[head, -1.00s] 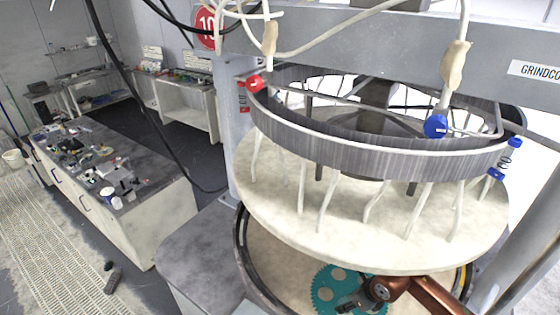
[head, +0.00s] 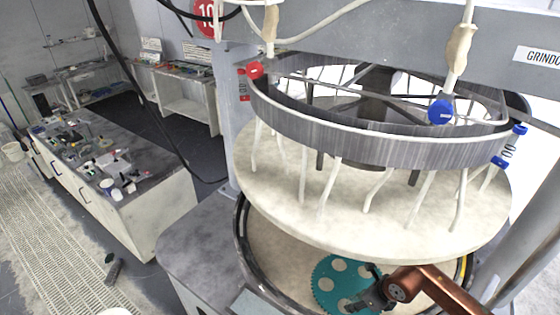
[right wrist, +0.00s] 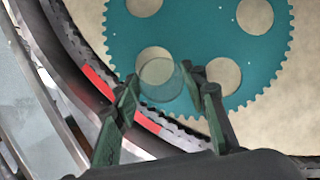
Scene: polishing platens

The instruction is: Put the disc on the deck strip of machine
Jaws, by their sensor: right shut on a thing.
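A clear, round disc (right wrist: 160,80) shows between the fingertips of my right gripper (right wrist: 161,85) in the right wrist view. The gripper is shut on it, above the lower edge of a teal toothed carrier (right wrist: 200,35). In the head view my right gripper (head: 368,298) is low over the teal carrier (head: 335,280), and I cannot make out the disc there. The machine's grey deck (head: 205,250) lies left of the round platen, with a pale strip (head: 250,303) near the bottom edge. My left gripper is not in view.
The large upper platen (head: 300,205) with its grey ring and white hoses hangs above the lower platen (head: 275,250), leaving a limited gap. A dark rim with a red band (right wrist: 97,82) borders the lower platen. A cluttered bench (head: 150,195) stands at the left.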

